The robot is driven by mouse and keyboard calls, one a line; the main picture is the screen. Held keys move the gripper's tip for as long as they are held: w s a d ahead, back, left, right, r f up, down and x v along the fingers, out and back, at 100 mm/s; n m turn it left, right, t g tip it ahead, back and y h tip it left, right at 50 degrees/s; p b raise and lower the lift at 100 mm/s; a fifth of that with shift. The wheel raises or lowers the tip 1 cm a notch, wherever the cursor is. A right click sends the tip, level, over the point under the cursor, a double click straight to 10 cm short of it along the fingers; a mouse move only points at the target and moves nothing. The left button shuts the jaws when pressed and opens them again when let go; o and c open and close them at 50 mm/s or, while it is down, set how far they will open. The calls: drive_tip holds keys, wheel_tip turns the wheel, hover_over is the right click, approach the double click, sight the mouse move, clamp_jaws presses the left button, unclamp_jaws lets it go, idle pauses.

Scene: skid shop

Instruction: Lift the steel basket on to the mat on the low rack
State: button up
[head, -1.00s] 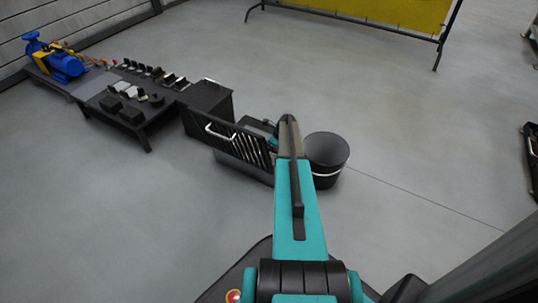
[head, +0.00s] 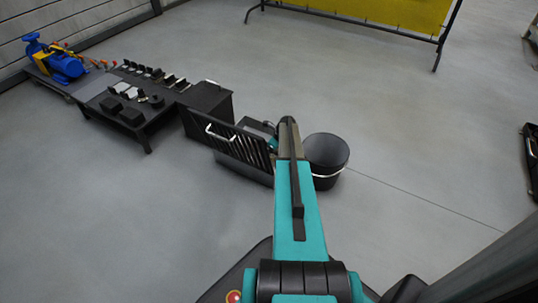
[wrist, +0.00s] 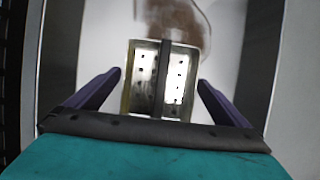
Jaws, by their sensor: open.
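The steel basket (wrist: 146,82) shows in the wrist view as a bright box with rows of small holes and a dark bar across its middle. My gripper (wrist: 161,77) is open, with one dark finger on each side of the basket. I see clear gaps there and no grip. In the head view the basket and my fingertips are hidden behind my arm and a slatted black panel. The low rack (head: 138,137) is a dark low bench at the left. A flat grey patch (head: 92,103) on it looks like the mat.
The slatted panel (head: 222,143) with a pale handle stands in front of a dark tub. A black bucket (head: 325,158) is just right of my arm. A black box (head: 208,102) and several small parts are by or on the rack. A blue pump (head: 66,66) is beyond.

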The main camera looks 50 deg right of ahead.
drive_tip(key=shift+f, duration=0.15)
idle(0.6)
drive_tip(key=c, duration=1.1)
drive_tip(key=shift+r, duration=0.4)
wheel_tip(320, 180, up, 10)
drive_tip(key=p, duration=0.4)
drive_tip(key=shift+f, duration=0.1)
